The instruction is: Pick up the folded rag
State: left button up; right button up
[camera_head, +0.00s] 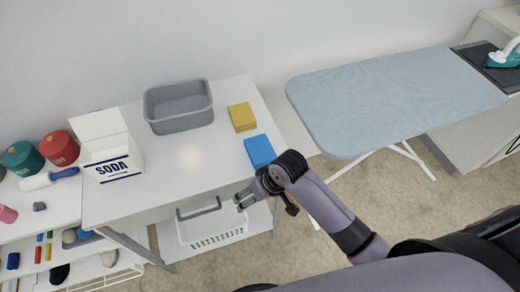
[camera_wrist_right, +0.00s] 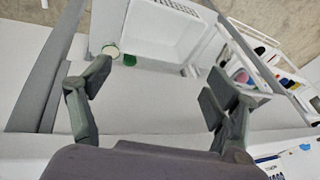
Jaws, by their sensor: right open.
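A yellow folded cloth (camera_head: 242,117) and a blue folded cloth (camera_head: 259,151) lie flat near the right edge of the white table (camera_head: 190,155). I cannot tell which one is the rag meant. My right gripper (camera_head: 241,200) is in front of the table's front edge, closer to the blue cloth than to the yellow one and apart from both. In the right wrist view the right gripper (camera_wrist_right: 147,100) has its fingers spread wide with nothing between them. Neither cloth shows in that view. My left gripper is not in view.
A grey bin (camera_head: 179,107) and a soda box (camera_head: 110,155) stand on the table. A white basket (camera_head: 212,228) sits below it. A blue ironing board (camera_head: 390,95) stands to the right, and a cluttered shelf is at left. The table's middle is clear.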

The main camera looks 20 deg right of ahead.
notch_tip(320, 180, up, 11)
jog(key=a+n, duration=0.2)
jog(key=w+d+r+m+g+h, duration=0.1)
jog(key=w+d+r+m+h, duration=0.15)
jog(key=w+r, duration=0.35)
jog(key=w+d+r+m+g+h, duration=0.15)
jog(key=w+d+r, duration=0.3)
jog(key=r, duration=0.45)
send_over(259, 147)
jog(key=shift+n+y, duration=0.3)
jog(key=shift+y, duration=0.1)
notch_tip(259, 147, down, 12)
jog(key=shift+d+r+p, duration=0.15)
jog(key=shift+p, duration=0.25)
jog(key=shift+f+p, duration=0.4)
jog(key=shift+f, duration=2.3)
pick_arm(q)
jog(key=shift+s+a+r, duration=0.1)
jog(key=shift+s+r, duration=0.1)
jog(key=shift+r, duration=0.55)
pick_arm(e)
jog(key=shift+c, duration=0.3)
jog(key=c, duration=1.2)
